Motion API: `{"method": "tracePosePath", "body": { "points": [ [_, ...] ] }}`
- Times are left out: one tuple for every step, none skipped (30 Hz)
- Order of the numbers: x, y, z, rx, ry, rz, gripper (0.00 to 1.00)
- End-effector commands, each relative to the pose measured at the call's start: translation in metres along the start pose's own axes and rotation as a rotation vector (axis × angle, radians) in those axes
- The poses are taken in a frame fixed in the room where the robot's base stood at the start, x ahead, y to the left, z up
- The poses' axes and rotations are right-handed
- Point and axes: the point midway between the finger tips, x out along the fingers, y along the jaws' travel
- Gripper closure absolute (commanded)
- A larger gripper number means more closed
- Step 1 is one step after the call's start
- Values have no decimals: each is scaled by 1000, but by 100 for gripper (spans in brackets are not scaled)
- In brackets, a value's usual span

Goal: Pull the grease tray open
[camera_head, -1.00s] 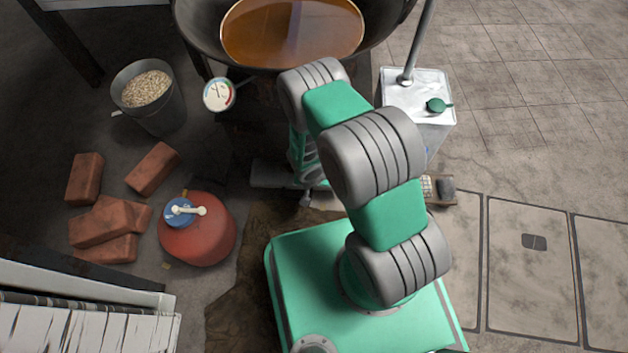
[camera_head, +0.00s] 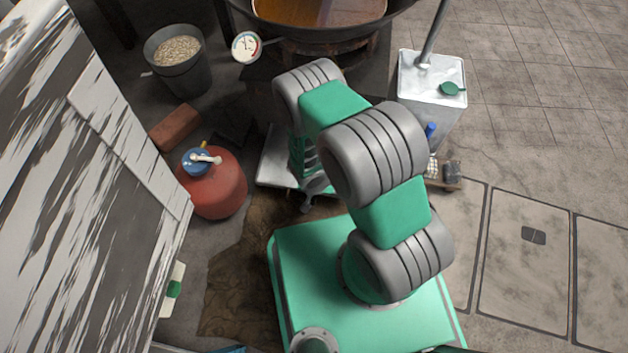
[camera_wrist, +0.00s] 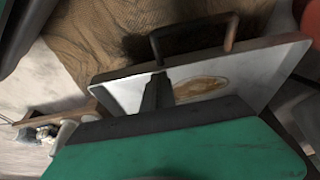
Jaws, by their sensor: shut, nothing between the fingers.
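The grease tray (camera_head: 274,170) is a pale, shallow metal tray sticking out from under the burner in the head view, partly behind my arm. In the wrist view the tray (camera_wrist: 270,75) shows a brown grease patch (camera_wrist: 202,87) on its floor and a dark bar handle (camera_wrist: 195,27) on its front edge. My gripper (camera_wrist: 158,82) is shut and empty. Its dark fingers overlap the tray just inside the front edge, apart from the handle bar. Whether they touch the front wall is unclear. In the head view my arm hides the fingers.
A wok (camera_head: 330,32) of brown liquid sits on the burner above. A red gas bottle (camera_head: 215,188) stands left of the tray, a metal can (camera_head: 432,95) right. A peeling white panel (camera_head: 85,200) fills the left.

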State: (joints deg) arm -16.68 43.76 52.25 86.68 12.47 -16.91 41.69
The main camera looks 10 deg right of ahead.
Motion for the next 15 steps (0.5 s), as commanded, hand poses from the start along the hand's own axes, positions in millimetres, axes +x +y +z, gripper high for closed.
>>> {"method": "tracePosePath", "body": {
  "points": [
    [0,1,0,1,-1,2,100],
    [0,1,0,1,0,2,100],
    [0,1,0,1,0,1,100],
    [0,1,0,0,0,1,100],
    [0,0,0,0,0,1,100],
    [0,0,0,-1,0,1,100],
    [0,0,0,-2,0,1,100],
    [0,0,0,-2,0,0,100],
    [-1,-1,0,-3,0,0,100],
    [-3,-1,0,-3,1,0,100],
    [-5,-1,-1,-4,1,0,100],
    [-9,-1,-1,-4,1,0,100],
    [-13,-1,-2,-4,1,0,100],
    [-18,-1,-3,-4,1,0,100],
    [-26,-1,-4,-3,0,0,100]
  ]
}}
